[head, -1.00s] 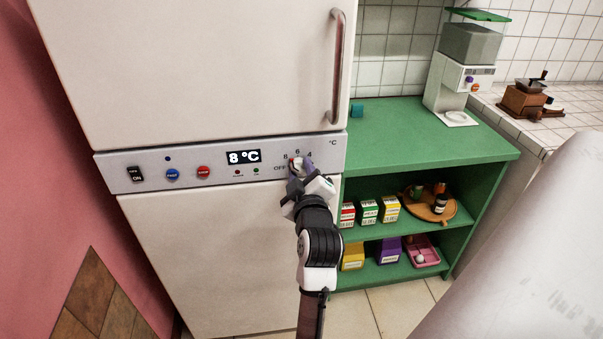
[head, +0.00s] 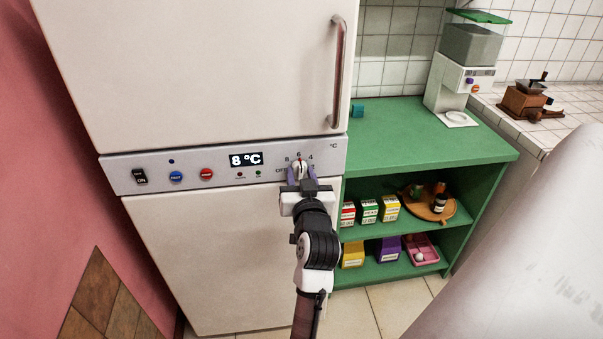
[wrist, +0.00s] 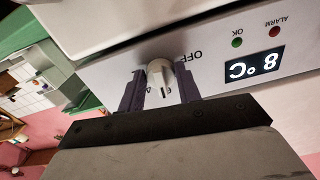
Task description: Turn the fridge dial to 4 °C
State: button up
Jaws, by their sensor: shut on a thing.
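The fridge dial (head: 300,169) is a pale knob at the right end of the fridge's control panel, with OFF, 8, 6 and 4 marked around it. In the wrist view the dial (wrist: 161,76) sits between the two purple fingers and shows a dark pointer mark; its exact setting is hard to tell. My gripper (head: 301,178) is shut on the dial, and it fills the bottom of the wrist view (wrist: 160,92). The display (head: 246,159) reads 8 °C, and it also shows upside down in the wrist view (wrist: 255,65).
The panel (head: 222,177) also carries an ON switch (head: 139,176), a blue button (head: 176,176), a red button (head: 206,174) and small lamps. The upper door handle (head: 338,70) is above the dial. A green shelf (head: 420,140) with boxes stands close on the right.

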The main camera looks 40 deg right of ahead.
jog(key=m+p, duration=0.1)
jog(key=m, duration=0.3)
jog(key=shift+a+r+m+p, duration=0.1)
jog(key=shift+m+p, duration=0.2)
jog(key=shift+p, duration=0.1)
jog(key=shift+w+m+p, duration=0.1)
jog(key=shift+m+p, duration=0.7)
jog(key=shift+m, duration=1.2)
jog(key=o, duration=0.9)
jog(key=shift+o, duration=0.2)
jog(key=v, duration=1.4)
jog(key=shift+b, duration=0.35)
